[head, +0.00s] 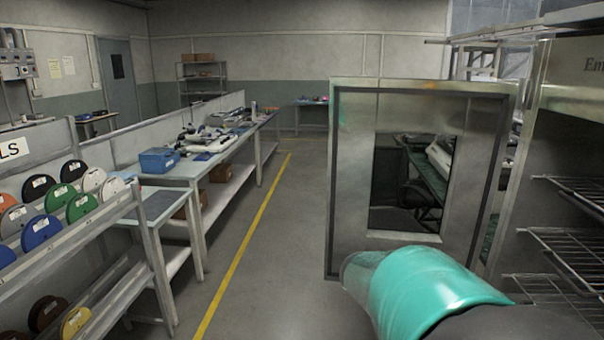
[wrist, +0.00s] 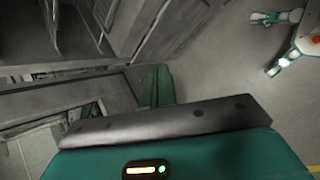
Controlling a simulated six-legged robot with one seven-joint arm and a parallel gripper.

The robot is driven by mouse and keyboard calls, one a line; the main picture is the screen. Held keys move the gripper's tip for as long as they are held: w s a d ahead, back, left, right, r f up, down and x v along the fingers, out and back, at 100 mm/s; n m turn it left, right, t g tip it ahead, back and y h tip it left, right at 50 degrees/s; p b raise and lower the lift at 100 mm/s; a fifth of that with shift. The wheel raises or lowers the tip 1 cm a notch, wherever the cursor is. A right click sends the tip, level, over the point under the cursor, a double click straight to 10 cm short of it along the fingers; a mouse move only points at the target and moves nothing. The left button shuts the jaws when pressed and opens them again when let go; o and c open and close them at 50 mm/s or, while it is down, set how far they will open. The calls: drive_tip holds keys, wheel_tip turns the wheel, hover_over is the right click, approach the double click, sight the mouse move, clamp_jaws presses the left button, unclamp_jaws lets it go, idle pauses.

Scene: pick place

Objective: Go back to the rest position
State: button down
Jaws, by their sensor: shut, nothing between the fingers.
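My gripper (wrist: 157,85) shows in the wrist view, beyond the dark metal bar and the green housing with its small lit display. Its green fingers are together, with nothing seen between them. They point toward the metal cabinet and its door, but the gap to them cannot be told. In the head view, my teal arm link reaches in from the lower right, in front of the open cabinet door (head: 352,180). The gripper itself is not visible in that view.
The metal cabinet's wire shelves (head: 567,243) are close on the right. A spool rack (head: 105,232) and a long workbench (head: 185,170) with a blue bin (head: 158,161) line the left. The floor (head: 285,240) between, with a yellow line (head: 243,247), is clear.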

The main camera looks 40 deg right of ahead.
drive_tip(key=w+a+r+t+y, duration=0.1)
drive_tip(key=a+r+t+y, duration=0.1)
drive_tip(key=a, duration=0.9)
drive_tip(key=w+a+r+m+t+y, duration=0.1)
drive_tip(key=w+a+t+y, duration=0.1)
drive_tip(key=a, duration=1)
drive_tip(key=w+a+r+m+t+y, duration=0.1)
drive_tip(key=a+t+y, duration=0.3)
drive_tip(key=a, duration=0.8)
drive_tip(key=shift+w+r+t, duration=0.65)
drive_tip(key=shift+r+t, duration=0.05)
drive_tip(key=shift+r, duration=0.15)
drive_tip(key=shift+a, duration=0.15)
